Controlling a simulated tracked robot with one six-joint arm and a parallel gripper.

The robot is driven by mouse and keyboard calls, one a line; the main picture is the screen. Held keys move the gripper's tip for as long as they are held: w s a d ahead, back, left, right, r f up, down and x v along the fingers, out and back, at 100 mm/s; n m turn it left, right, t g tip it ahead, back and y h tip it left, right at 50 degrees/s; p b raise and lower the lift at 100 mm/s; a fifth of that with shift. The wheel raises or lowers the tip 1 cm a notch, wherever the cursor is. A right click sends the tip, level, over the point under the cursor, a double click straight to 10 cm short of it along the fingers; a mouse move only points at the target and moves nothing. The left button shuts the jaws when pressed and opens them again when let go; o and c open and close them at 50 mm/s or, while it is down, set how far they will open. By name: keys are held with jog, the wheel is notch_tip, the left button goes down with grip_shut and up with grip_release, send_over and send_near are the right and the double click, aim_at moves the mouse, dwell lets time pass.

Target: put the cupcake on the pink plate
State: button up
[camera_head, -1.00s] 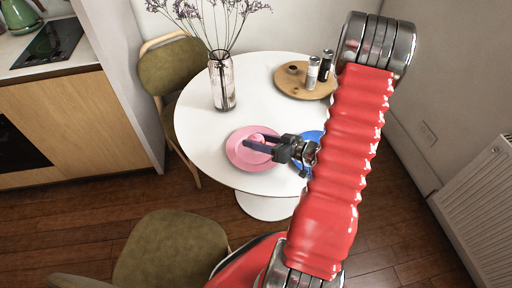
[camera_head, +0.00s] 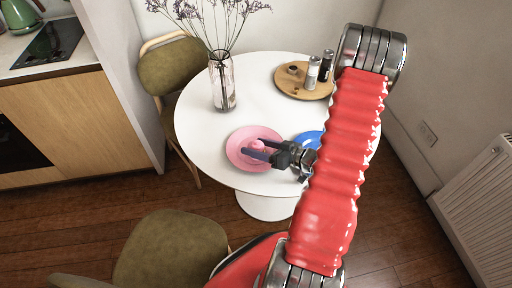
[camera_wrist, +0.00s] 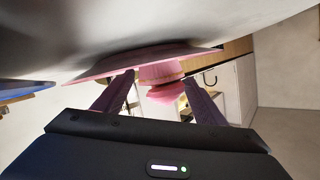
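The pink plate (camera_head: 236,158) lies near the front edge of the round white table, and its underside-up rim crosses the top of the wrist view (camera_wrist: 95,68). The small pink cupcake (camera_head: 257,145) is on the plate; in the wrist view the cupcake (camera_wrist: 163,76) has its base against the plate's surface. My gripper (camera_head: 257,147) reaches in from the right, low over the plate. Its two dark fingers are spread on either side of the cupcake, and the wrist view shows the gripper (camera_wrist: 160,83) open around it.
A blue plate (camera_head: 308,139) lies just right of the pink one, partly hidden by my arm. A glass vase (camera_head: 222,82) with dried flowers and a round wooden tray (camera_head: 290,92) with shakers stand farther back. The table's (camera_head: 195,120) left side is clear.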

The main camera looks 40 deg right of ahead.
dwell(0.3)
jog(key=shift+v, duration=6.05)
jog(key=shift+r, duration=0.1)
jog(key=shift+w, duration=0.1)
